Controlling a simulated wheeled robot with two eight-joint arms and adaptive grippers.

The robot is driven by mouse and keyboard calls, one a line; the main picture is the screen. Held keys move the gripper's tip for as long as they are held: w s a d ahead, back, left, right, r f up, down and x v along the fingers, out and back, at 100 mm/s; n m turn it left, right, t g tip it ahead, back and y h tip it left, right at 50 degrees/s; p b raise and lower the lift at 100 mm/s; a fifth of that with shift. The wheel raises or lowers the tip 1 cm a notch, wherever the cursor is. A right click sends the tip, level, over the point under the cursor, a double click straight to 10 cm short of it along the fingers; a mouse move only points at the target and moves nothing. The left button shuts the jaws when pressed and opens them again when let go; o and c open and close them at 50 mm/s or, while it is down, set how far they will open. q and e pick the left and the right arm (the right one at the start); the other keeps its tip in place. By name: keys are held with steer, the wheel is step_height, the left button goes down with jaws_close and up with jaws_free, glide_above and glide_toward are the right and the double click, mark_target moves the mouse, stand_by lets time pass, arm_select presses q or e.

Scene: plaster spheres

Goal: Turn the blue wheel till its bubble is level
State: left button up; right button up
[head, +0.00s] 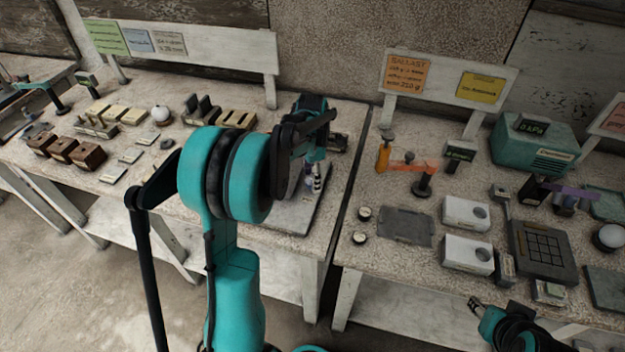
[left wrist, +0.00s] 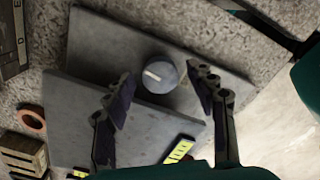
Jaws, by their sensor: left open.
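In the left wrist view a round grey-blue wheel (left wrist: 160,76) with a white mark stands on a grey plate (left wrist: 85,40). I take it for the blue wheel. My left gripper (left wrist: 163,84) is open, its dark fingers on either side of the wheel; whether they touch it I cannot tell. A yellow-green vial (left wrist: 179,151) lies at the lower edge, partly hidden; its bubble is too small to read. In the head view my left gripper (head: 312,183) is over the plate (head: 290,217), and my arm hides the wheel. My right gripper (head: 475,304) is at the lower right, clear of the tables.
A white sphere (head: 161,114) and wooden blocks (head: 86,155) stand on the left table. The right table holds white boxes (head: 466,213), a dark gridded panel (head: 543,252) and a teal machine (head: 535,146). A gap separates the tables.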

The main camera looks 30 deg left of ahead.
arm_select(q)
steer(key=shift+f, duration=0.15)
steer(key=c, duration=1.2)
steer(key=shift+o, duration=0.2)
steer(key=shift+m, duration=0.3)
steer(key=m+p, duration=0.1)
steer(key=m, duration=0.3)
steer(key=shift+m, duration=0.3)
steer(key=m+p, duration=0.1)
steer(key=m, duration=0.4)
steer(key=shift+m, duration=0.3)
steer(key=m+p, duration=0.1)
steer(key=m, duration=0.9)
steer(key=shift+m+p, duration=0.3)
steer(key=shift+m, duration=0.1)
